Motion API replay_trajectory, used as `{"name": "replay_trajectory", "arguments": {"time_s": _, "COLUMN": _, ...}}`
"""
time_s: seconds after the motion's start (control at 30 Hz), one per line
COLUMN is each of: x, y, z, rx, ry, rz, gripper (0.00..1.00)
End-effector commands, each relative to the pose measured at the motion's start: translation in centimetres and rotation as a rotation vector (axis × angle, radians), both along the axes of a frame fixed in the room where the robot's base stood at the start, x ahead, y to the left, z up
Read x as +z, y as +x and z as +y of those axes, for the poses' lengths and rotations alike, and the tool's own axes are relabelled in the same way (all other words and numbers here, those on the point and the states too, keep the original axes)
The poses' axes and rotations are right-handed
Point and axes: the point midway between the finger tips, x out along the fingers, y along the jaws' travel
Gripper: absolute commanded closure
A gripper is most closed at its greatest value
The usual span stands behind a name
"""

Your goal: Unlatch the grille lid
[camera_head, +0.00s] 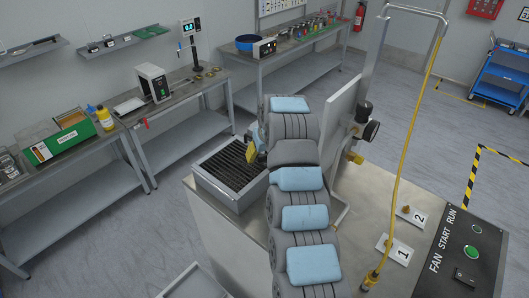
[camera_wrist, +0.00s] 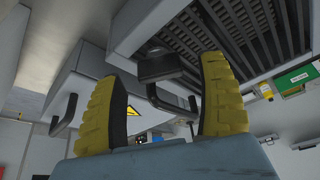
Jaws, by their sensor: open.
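The dark slatted grille lid (camera_head: 232,166) sits in a light metal box frame (camera_head: 238,203) at the left end of the bench, and its slats fill the upper right of the wrist view (camera_wrist: 262,35). A black block (camera_wrist: 160,66) with a bent black bar (camera_wrist: 172,105) shows near the frame's edge, possibly the latch. My gripper (camera_wrist: 160,72) is open, with its yellow ribbed fingers on either side of this block in the picture. I cannot tell whether they touch it. In the head view my gripper (camera_head: 251,150) is at the box's far right edge, partly hidden by my arm.
A grey housing (camera_wrist: 115,90) with a black handle (camera_wrist: 66,115) and a warning triangle shows left in the wrist view. A gauge (camera_head: 371,130), a yellow hose (camera_head: 408,150) and a control panel (camera_head: 465,250) stand right of my arm. Side tables (camera_head: 70,170) line the wall.

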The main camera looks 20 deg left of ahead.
Motion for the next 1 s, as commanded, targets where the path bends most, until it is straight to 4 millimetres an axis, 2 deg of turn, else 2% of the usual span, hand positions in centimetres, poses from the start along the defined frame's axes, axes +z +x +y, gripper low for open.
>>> {"name": "replay_trajectory", "arguments": {"time_s": 0.2, "x": -0.92, "y": 0.19, "z": 0.22, "rx": 0.0, "ry": -0.001, "rz": 0.002, "gripper": 0.26}}
{"name": "replay_trajectory", "arguments": {"time_s": 0.47, "x": -1.0, "y": 0.24, "z": 0.26, "rx": 0.0, "ry": 0.0, "rz": 0.001, "gripper": 0.26}}
{"name": "replay_trajectory", "arguments": {"time_s": 0.57, "x": -0.99, "y": 0.24, "z": 0.26, "rx": 0.0, "ry": 0.0, "rz": 0.001, "gripper": 0.5}}
{"name": "replay_trajectory", "arguments": {"time_s": 0.7, "x": -1.01, "y": 0.23, "z": 0.25, "rx": 0.0, "ry": 0.0, "rz": 0.001, "gripper": 0.9}}
{"name": "replay_trajectory", "arguments": {"time_s": 1.0, "x": -1.17, "y": 0.24, "z": 0.27, "rx": -0.009, "ry": 0.0, "rz": 0.0, "gripper": 0.91}}
